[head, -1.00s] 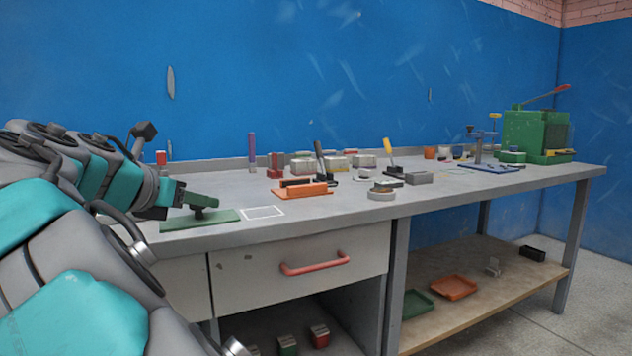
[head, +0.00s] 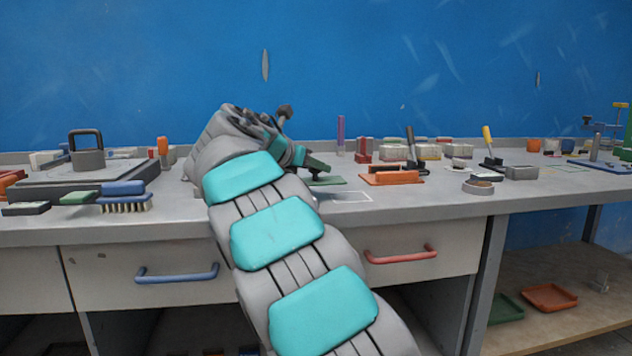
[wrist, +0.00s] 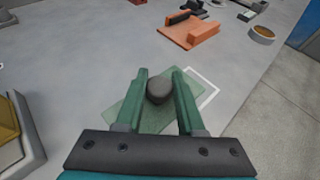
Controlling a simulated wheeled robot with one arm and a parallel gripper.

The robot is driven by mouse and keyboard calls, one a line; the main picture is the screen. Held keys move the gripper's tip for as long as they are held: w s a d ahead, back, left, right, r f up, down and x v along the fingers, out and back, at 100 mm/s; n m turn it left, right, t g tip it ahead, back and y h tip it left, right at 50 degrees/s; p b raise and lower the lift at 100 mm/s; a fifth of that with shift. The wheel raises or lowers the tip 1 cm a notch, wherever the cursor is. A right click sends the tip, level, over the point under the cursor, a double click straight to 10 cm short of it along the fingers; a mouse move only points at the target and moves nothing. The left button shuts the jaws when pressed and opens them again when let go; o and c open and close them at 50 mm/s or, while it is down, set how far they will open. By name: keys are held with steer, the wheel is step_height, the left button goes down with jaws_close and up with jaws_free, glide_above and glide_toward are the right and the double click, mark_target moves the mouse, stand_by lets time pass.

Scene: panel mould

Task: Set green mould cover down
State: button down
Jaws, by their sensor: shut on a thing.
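The green mould cover (wrist: 153,120) is a flat green plate with a dark round knob (wrist: 159,90). In the wrist view my gripper (wrist: 160,75) has its two green fingers on either side of the knob, shut on it. In the head view the cover (head: 328,181) is at the far end of my arm, level and low over the grey bench; I cannot tell whether it touches. My gripper (head: 322,166) is just above it. A white outlined rectangle (head: 345,197) is marked on the bench, partly behind the cover in the wrist view.
An orange mould (head: 392,178) with a dark bar lies to the right of the cover. A round grey dish (head: 478,187) is further right. A blue brush (head: 124,195) and a dark plate with a handled weight (head: 87,158) are left. Bare bench lies in front of the orange mould.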

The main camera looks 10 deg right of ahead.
mark_target(313, 179)
steer(key=shift+w+d+f, duration=0.1)
steer(key=shift+w+f, duration=0.1)
steer(key=shift+w, duration=0.1)
step_height(313, 179, down, 3)
steer(key=shift+f+b, duration=0.2)
steer(key=shift+b, duration=0.4)
steer(key=c, duration=0.5)
jaws_free()
steer(key=shift+s+r, duration=0.1)
steer(key=shift+r, duration=0.05)
steer(key=p+v, duration=0.1)
steer(key=v, duration=1.1)
